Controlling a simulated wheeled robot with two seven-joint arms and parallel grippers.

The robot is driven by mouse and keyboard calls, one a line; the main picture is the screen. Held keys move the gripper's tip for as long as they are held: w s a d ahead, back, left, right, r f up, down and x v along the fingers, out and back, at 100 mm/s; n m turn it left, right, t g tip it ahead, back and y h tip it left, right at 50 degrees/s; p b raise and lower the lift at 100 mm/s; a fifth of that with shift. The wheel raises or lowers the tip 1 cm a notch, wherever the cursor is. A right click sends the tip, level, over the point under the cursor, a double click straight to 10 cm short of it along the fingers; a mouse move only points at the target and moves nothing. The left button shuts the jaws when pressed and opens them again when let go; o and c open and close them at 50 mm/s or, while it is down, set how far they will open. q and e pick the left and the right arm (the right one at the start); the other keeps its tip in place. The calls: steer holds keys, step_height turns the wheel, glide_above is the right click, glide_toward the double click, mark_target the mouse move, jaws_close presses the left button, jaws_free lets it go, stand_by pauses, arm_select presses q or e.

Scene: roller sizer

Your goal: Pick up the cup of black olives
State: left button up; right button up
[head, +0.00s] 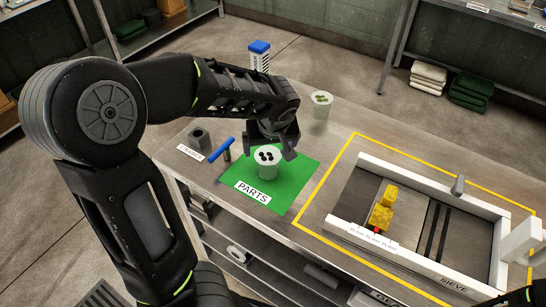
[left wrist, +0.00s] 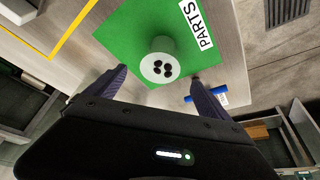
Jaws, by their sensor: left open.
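The cup of black olives (head: 267,170) is white, with several black pieces at its top. It stands upright on the green PARTS mat (head: 293,180). My left gripper (head: 270,150) is open, just behind and above the cup in the head view. In the left wrist view the cup (left wrist: 158,68) shows just beyond and between the two spread fingers (left wrist: 155,80); I cannot tell whether they touch it. A second white cup with green pieces (head: 321,103) stands farther back on the table. My right gripper is not clearly in view; only a dark bit shows at the lower right edge.
A blue-capped container (head: 259,56) is at the back.

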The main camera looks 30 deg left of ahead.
mark_target(268, 156)
arm_select(q)
steer(key=shift+f, duration=0.1)
steer(key=shift+x, duration=1.25)
steer(key=shift+p+x, duration=0.55)
steer(key=shift+x, duration=2.05)
steer(key=shift+d, duration=0.1)
steer(key=c, duration=1.6)
steer(key=shift+o, duration=0.2)
step_height(268, 156, up, 10)
steer(key=shift+b, duration=0.3)
